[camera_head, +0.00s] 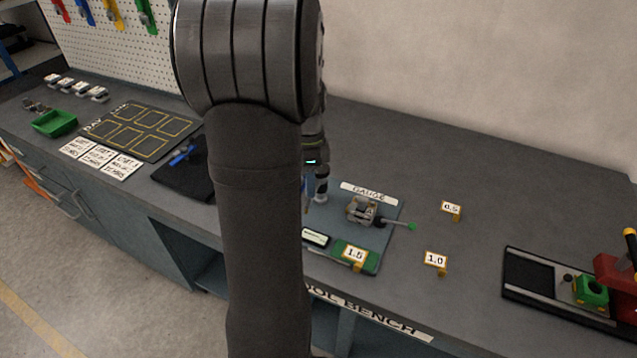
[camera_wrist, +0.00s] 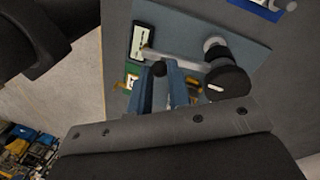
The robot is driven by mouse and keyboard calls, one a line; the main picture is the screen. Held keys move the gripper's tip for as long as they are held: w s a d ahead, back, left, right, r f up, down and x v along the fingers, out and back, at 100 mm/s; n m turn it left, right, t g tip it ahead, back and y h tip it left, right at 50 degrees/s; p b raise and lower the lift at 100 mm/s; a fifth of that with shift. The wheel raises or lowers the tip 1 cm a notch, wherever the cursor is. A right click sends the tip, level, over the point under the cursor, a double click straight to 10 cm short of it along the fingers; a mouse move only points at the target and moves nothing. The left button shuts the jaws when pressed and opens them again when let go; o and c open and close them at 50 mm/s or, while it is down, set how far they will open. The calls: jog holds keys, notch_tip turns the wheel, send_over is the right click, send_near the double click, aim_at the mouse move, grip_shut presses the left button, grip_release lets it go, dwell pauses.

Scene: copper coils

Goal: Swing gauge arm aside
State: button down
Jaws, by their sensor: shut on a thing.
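The gauge stands on a blue-grey base plate (camera_head: 388,238) near the middle of the bench in the head view, behind a display (camera_head: 316,237). In the wrist view, the grey gauge arm (camera_wrist: 185,61) reaches left from a round black knob (camera_wrist: 228,83) and a grey post, towards the display (camera_wrist: 138,42). My gripper (camera_wrist: 161,78) has its blue fingers around a small black end piece at the gauge arm and is shut on it. The exact contact is partly hidden. In the head view my own arm covers most of the gripper.
A green 1.5 block (camera_head: 354,254) sits on the plate's front edge. Tags 1.0 (camera_head: 436,260) and 0.5 (camera_head: 451,208) stand to the right. A red and green fixture (camera_head: 592,291) is at far right. Bare bench lies behind the gauge.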

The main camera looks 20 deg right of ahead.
jog(key=shift+w+a+m+y, duration=0.15)
jog(key=shift+w+a+m, duration=0.35)
jog(key=shift+m, duration=0.5)
jog(key=shift+w+a+m+y, duration=0.15)
jog(key=shift+w+a+m, duration=0.3)
jog(key=shift+m, duration=0.55)
jog(key=shift+w+d, duration=0.1)
jog(key=c, duration=1.3)
grip_release()
jog(key=shift+c, duration=0.2)
jog(key=shift+r, duration=0.1)
jog(key=v, duration=1.7)
jog(key=shift+s+r, duration=0.2)
jog(key=shift+s, duration=0.05)
jog(key=x, duration=1.7)
jog(key=shift+w+f, duration=0.2)
jog(key=shift+f, duration=0.1)
